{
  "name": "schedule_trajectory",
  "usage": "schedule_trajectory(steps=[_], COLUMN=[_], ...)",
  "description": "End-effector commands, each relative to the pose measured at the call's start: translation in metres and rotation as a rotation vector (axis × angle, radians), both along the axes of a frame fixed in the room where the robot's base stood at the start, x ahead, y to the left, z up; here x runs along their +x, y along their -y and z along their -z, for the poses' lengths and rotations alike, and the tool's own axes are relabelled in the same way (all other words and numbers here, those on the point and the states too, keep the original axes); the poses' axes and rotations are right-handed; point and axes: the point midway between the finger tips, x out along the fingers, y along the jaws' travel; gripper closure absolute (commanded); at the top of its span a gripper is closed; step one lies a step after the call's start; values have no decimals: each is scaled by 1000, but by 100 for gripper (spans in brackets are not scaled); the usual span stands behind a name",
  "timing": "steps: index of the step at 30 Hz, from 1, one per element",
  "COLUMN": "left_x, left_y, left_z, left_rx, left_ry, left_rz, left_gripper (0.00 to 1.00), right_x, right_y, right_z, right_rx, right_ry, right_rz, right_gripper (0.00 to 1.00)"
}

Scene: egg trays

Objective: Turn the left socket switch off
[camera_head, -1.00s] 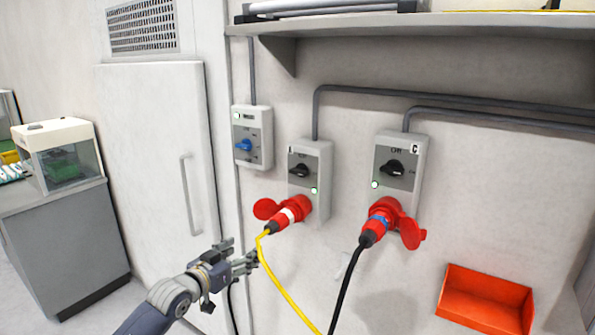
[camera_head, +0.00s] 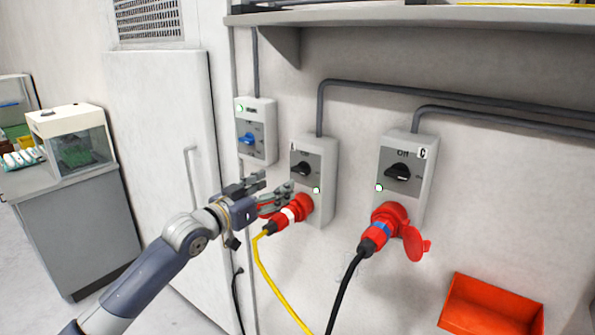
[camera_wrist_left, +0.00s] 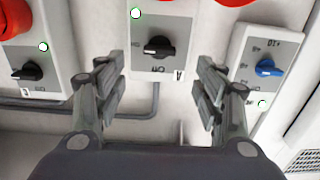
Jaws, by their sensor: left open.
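The left socket box (camera_head: 328,200) is grey, with a black rotary switch (camera_head: 303,168) and a lit green lamp (camera_head: 316,190). A red plug (camera_head: 281,222) with a yellow cable sits in its lower part. My left gripper (camera_head: 279,187) is just left of this box, below the switch in the picture, and covers part of the red socket. It is open and empty. In the left wrist view, which appears upside down, the black switch (camera_wrist_left: 158,47) lies between and beyond the open fingertips (camera_wrist_left: 157,75), apparently untouched. My right gripper is out of view.
A similar socket box (camera_head: 424,180) with a black cable stands to the right. A smaller box with a blue switch (camera_head: 247,139) is at the left. A shelf (camera_head: 400,21) juts out above, and an orange-red bin (camera_head: 490,305) is at lower right.

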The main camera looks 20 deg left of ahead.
Motion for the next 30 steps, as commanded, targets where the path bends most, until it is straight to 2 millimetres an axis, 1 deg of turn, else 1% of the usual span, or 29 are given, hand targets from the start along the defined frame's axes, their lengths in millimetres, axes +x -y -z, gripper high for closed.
schedule_trajectory(steps=[1, 6, 9, 12, 15, 21, 29, 30], left_x=[9, 38, 53, 66, 75, 84, 85, 85], left_y=[4, 15, 20, 25, 28, 31, 32, 32], left_z=[-5, -5, -4, -3, -2, 0, 0, 0], left_rx=[-2, -2, -2, -1, -1, 0, 1, 1], left_ry=[0, -1, -1, 0, -1, -1, -1, -1], left_rz=[1, 1, 0, 0, 1, 1, 0, 0], left_gripper=[37, 37, 37, 37, 37, 37, 37, 39], right_x=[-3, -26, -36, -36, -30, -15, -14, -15], right_y=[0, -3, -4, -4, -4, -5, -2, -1], right_z=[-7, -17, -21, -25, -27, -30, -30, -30], right_rx=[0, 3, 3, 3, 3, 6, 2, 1], right_ry=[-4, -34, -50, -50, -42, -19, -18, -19], right_rz=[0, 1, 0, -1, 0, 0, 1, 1], right_gripper=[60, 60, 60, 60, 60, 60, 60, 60])
